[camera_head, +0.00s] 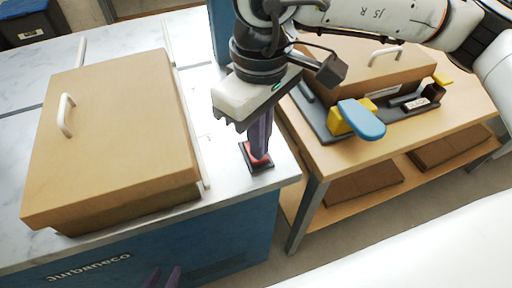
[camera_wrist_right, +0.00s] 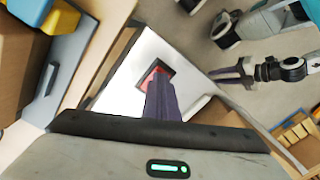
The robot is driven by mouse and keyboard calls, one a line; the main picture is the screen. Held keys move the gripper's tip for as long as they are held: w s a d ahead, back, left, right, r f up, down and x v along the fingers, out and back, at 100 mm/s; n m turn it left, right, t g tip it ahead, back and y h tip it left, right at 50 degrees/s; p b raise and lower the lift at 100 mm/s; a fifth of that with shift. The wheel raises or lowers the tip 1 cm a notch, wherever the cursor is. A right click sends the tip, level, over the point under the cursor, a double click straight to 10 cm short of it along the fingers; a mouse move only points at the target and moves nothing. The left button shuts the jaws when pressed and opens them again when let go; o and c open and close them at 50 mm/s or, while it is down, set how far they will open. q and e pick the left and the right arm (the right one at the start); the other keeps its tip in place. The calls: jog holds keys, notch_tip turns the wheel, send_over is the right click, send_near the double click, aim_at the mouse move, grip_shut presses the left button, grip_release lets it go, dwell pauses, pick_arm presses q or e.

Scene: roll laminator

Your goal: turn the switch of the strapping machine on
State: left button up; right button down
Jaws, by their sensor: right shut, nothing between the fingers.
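The switch (camera_head: 257,160) is a red rocker in a black square frame on the pale top of the blue strapping machine (camera_head: 235,182), near its right front corner. It also shows in the right wrist view (camera_wrist_right: 146,80), partly covered by my fingers. My right gripper (camera_head: 257,150) is shut and empty, pointing down with its purple fingertips at the switch. Whether they touch it or hover just above, I cannot tell. My left gripper (camera_head: 165,278) shows only its purple fingertips at the bottom edge, slightly apart and empty. It also appears in the right wrist view (camera_wrist_right: 228,74).
A large cardboard box (camera_head: 120,135) with a white handle sits left of the switch on the machine. A wooden table (camera_head: 375,155) on the right carries a device with yellow parts and a blue paddle (camera_head: 362,119), with another handled box behind.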

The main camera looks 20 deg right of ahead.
jog(key=shift+f+b, duration=0.6)
dwell(0.4)
jog(key=shift+r+p, duration=0.45)
jog(key=shift+r, duration=0.4)
notch_tip(320, 180, up, 5)
jog(key=shift+r+p, duration=0.15)
jog(key=shift+p, duration=1)
